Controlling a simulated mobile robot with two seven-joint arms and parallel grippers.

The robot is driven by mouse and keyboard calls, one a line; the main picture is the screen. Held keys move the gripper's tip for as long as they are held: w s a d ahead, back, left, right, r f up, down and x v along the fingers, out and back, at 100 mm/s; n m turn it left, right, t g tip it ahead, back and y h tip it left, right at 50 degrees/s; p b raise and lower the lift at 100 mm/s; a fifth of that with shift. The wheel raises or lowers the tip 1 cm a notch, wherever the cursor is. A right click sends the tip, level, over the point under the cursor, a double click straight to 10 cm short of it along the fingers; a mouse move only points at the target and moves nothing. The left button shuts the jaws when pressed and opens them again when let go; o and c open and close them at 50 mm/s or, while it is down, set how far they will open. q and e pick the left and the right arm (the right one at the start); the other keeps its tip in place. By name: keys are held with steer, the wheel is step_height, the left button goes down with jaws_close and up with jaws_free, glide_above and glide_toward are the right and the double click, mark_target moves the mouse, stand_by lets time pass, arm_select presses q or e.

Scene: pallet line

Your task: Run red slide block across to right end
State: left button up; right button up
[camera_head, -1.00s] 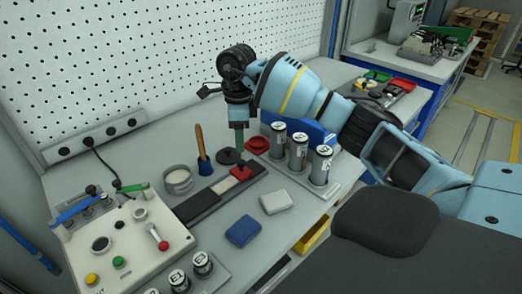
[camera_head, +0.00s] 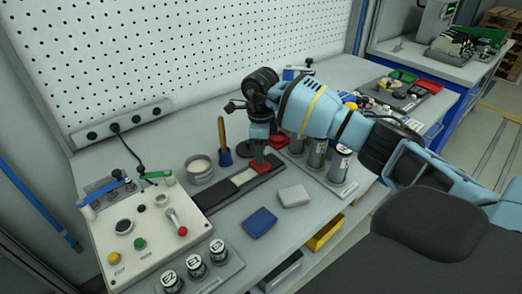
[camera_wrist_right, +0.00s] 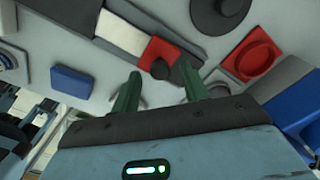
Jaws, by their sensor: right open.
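The red slide block (camera_head: 262,168) sits on a long dark slide rail (camera_head: 218,194), right of the rail's middle, beside a pale strip (camera_head: 243,177). In the right wrist view the block (camera_wrist_right: 152,48) carries a dark round knob (camera_wrist_right: 160,70), and a short dark stretch of rail shows past it. My right gripper (camera_head: 259,156) points down over the block. In the wrist view its two green fingers (camera_wrist_right: 160,82) are apart and empty, with the knob in line with the gap between their tips. I cannot tell whether the tips are level with the knob. My left gripper is out of view.
A blue block (camera_head: 260,222) and a white block (camera_head: 293,196) lie in front of the rail. A round tin (camera_head: 200,168) and a wooden-handled tool (camera_head: 222,140) stand behind it. Grey cylinders (camera_head: 316,155) stand close to the right; a control box (camera_head: 135,230) is left.

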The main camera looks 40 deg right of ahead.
steer(key=shift+f, duration=0.4)
steer(key=shift+c, duration=0.4)
jaws_close()
steer(key=shift+w+d+b, duration=0.15)
steer(key=shift+d+b, duration=0.3)
steer(key=shift+d, duration=1.85)
steer(key=shift+o, duration=0.4)
jaws_free()
steer(key=shift+r, duration=0.1)
step_height(320, 180, up, 8)
